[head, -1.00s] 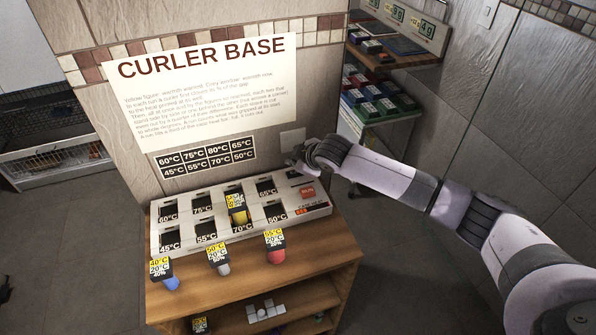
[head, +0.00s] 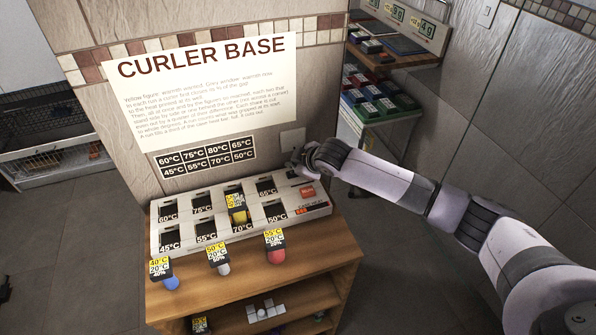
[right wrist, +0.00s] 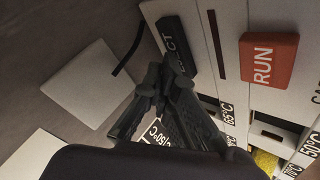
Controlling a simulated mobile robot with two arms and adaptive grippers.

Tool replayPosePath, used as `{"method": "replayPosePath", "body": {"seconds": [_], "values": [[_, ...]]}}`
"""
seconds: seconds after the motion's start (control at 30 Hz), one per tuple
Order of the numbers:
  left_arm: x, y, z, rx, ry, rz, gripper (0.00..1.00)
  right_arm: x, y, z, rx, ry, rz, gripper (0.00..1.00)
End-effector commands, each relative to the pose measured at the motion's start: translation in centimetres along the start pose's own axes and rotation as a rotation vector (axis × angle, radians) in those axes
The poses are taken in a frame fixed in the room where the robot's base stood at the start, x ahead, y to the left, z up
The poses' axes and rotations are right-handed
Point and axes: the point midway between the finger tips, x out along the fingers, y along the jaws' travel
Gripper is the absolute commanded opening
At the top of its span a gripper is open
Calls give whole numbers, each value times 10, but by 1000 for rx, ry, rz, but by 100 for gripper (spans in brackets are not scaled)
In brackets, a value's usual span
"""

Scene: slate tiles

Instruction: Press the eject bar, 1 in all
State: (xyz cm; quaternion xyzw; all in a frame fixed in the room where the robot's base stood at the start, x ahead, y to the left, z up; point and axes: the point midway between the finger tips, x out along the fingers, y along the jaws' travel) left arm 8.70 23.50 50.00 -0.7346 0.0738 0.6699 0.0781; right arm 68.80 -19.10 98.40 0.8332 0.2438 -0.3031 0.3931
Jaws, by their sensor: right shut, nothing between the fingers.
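The eject bar (right wrist: 178,46) is a dark bar with white lettering on the pale curler base, in the right wrist view. The fingers cover part of its label. My right gripper (right wrist: 157,76) is shut and empty, its tips beside the bar's near end; I cannot tell whether they touch it. In the head view my right gripper (head: 294,164) is over the back right corner of the curler base (head: 160,240), where the bar is hard to make out. My left gripper is not in view.
An orange-red RUN button (right wrist: 267,62) is close by, also in the head view (head: 307,192). A yellow curler (head: 239,216) sits in a well. The wall is close behind.

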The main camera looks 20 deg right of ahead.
Motion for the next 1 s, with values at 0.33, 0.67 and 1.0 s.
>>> {"method": "replayPosePath", "body": {"seconds": [0.33, 0.67, 1.0], "values": [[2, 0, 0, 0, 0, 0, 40, 3, -3, 3, 0, -1, -1, 0], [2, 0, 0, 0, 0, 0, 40, 5, -4, 4, 0, -1, -1, 0], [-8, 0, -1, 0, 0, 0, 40, -2, 1, -1, 0, -2, -1, 0]]}}
